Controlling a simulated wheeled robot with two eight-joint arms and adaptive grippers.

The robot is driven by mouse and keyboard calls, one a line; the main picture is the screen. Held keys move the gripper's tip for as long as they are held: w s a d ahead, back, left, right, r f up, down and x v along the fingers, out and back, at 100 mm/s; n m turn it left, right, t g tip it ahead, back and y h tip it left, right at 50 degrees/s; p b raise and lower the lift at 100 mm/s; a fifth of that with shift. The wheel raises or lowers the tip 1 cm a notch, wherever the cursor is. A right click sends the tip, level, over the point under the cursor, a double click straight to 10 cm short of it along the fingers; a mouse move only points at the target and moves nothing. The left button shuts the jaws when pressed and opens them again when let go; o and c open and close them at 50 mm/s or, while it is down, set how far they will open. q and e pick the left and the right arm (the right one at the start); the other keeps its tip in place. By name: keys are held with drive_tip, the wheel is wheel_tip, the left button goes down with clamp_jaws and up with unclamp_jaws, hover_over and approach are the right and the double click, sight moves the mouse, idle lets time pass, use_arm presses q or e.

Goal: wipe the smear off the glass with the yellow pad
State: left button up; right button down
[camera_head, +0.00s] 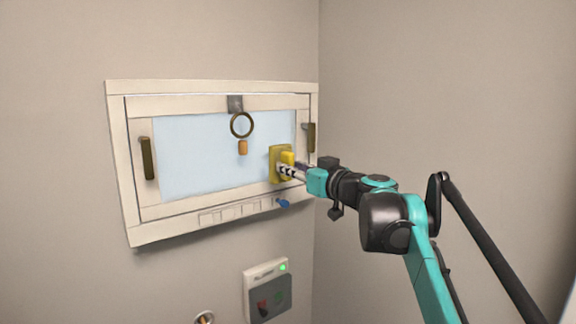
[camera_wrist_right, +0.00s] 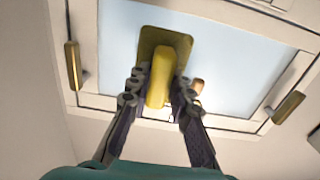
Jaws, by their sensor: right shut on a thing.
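The glass (camera_head: 200,155) is a pale blue pane in a cream frame on the wall; it also shows in the right wrist view (camera_wrist_right: 228,65). I cannot make out a smear on it. The yellow pad (camera_head: 275,165) is at the lower right of the pane in the head view, flat side toward the glass. My right gripper (camera_head: 284,169) is shut on the pad's raised yellow handle (camera_wrist_right: 161,85), one finger on each side. The pad looks at or very near the glass; I cannot tell if it touches. My left gripper is not in view.
A ring (camera_head: 242,124) with an orange tag (camera_head: 243,147) hangs before the glass from a grey clip. Brass handles (camera_head: 148,158) flank the pane. A blue knob (camera_head: 283,203) sits on the lower frame. A box with a green light (camera_head: 267,290) is below. A side wall stands right.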

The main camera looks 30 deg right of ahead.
drive_tip(key=w, duration=0.4)
drive_tip(key=shift+w+a+p, duration=0.1)
drive_tip(key=shift+w+p, duration=0.05)
drive_tip(key=shift+p, duration=0.15)
drive_tip(key=shift+w+a, duration=0.1)
drive_tip(key=shift+w, duration=0.7)
drive_tip(key=shift+w+p, duration=0.4)
drive_tip(key=shift+w, duration=0.6)
drive_tip(key=d+p, duration=0.1)
drive_tip(key=d, duration=0.3)
drive_tip(key=shift+a, duration=2.1)
